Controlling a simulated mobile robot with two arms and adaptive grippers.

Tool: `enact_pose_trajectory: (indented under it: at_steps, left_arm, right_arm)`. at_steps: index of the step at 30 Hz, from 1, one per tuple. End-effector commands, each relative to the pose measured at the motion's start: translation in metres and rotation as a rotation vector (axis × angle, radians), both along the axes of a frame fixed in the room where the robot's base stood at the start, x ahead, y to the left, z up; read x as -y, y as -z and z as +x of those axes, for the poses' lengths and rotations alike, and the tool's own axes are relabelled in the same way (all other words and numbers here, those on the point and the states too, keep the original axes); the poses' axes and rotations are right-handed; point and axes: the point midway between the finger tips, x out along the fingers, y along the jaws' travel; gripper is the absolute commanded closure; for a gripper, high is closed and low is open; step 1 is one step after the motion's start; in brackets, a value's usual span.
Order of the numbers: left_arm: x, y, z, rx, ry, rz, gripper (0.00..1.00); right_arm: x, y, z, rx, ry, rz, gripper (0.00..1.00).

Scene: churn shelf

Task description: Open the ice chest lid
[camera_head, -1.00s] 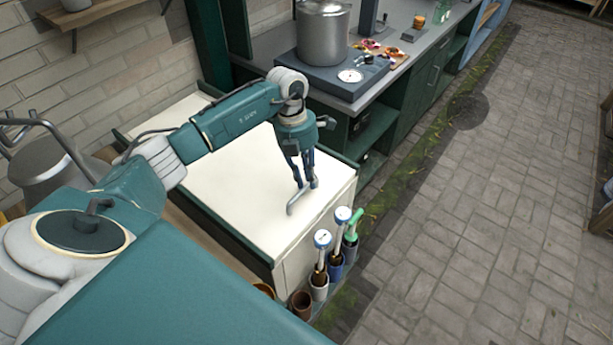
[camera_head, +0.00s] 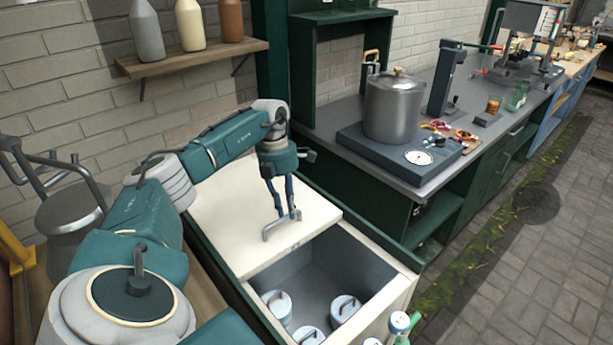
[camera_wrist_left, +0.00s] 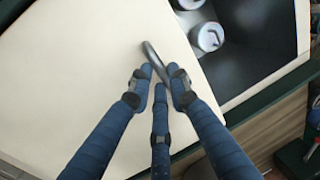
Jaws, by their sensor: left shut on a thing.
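The cream ice chest lid (camera_head: 235,200) covers the wall side of the ice chest (camera_head: 405,290). The near part of the chest is uncovered, showing its grey inside (camera_head: 318,275). My left gripper (camera_head: 287,212) is shut on the grey bar handle (camera_head: 272,231) at the lid's near edge. In the left wrist view, the fingers (camera_wrist_left: 160,78) close around the handle (camera_wrist_left: 154,58), over the lid (camera_wrist_left: 70,70). The open inside (camera_wrist_left: 250,40) shows to its right. My right gripper is not in view.
Round canisters with dark handles (camera_head: 345,308) stand in the chest. A worktop with a steel pot (camera_head: 393,108) on a scale adjoins at right. A wall shelf (camera_head: 190,58) with bottles hangs above. Paved floor (camera_head: 490,270) is clear at right.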

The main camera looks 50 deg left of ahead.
Motion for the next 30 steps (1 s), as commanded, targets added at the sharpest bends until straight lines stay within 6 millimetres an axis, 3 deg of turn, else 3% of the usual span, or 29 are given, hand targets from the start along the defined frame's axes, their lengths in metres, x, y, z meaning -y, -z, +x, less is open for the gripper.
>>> enact_pose_trajectory:
  at_steps: [5, 13, 19, 30]
  left_arm:
    - [-0.033, -0.002, 0.001, 0.004, -0.007, 0.001, 1.00]
    - [-0.061, -0.003, 0.001, 0.004, -0.005, 0.001, 1.00]
    - [-0.069, -0.003, 0.001, 0.003, -0.004, 0.002, 1.00]
    - [-0.070, -0.003, 0.001, 0.004, -0.001, 0.002, 1.00]
  right_arm:
    - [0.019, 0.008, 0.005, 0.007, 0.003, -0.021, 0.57]
    - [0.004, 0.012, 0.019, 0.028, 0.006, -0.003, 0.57]
    - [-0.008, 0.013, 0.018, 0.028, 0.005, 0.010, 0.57]
    - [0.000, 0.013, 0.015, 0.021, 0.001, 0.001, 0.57]
